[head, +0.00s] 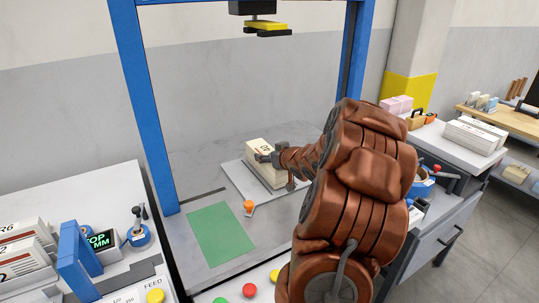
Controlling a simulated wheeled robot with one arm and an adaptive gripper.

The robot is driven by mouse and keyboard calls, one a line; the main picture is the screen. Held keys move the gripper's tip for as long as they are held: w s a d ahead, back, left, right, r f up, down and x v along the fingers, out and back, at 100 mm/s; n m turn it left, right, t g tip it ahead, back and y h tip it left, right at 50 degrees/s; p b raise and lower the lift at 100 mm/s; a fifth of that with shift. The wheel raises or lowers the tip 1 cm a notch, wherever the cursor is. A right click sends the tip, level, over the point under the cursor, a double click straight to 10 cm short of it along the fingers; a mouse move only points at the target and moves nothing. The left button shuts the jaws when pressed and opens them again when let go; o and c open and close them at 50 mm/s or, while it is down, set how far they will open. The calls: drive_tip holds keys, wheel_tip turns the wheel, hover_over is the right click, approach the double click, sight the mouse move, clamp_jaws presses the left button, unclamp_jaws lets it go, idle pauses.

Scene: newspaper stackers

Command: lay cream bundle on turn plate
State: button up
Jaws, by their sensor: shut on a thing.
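The cream bundle (259,147), a block with dark print on its top, is at the pale grey square turn plate (236,173) in the middle of the worktable. My gripper (277,171) is shut on the bundle from the right side, with my copper-coloured arm reaching in from the lower right. The bundle looks level and low over the plate. I cannot tell whether its underside touches the plate. My arm and gripper hide part of the bundle and the plate's right side.
A blue frame (143,90) stands over the table, with a black and yellow press head (266,28) above. A green mat (221,233) and an orange knob (249,206) lie in front of the plate. Left are printed bundles (22,248); right, a white stack (474,136).

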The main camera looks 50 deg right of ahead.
drive_tip(key=shift+f, duration=0.15)
drive_tip(key=o, duration=1.5)
drive_tip(key=shift+c, duration=0.2)
drive_tip(key=o, duration=0.4)
drive_tip(key=shift+o, duration=0.2)
drive_tip(key=shift+f, duration=0.1)
drive_tip(key=shift+s, duration=0.1)
drive_tip(key=v, duration=1.2)
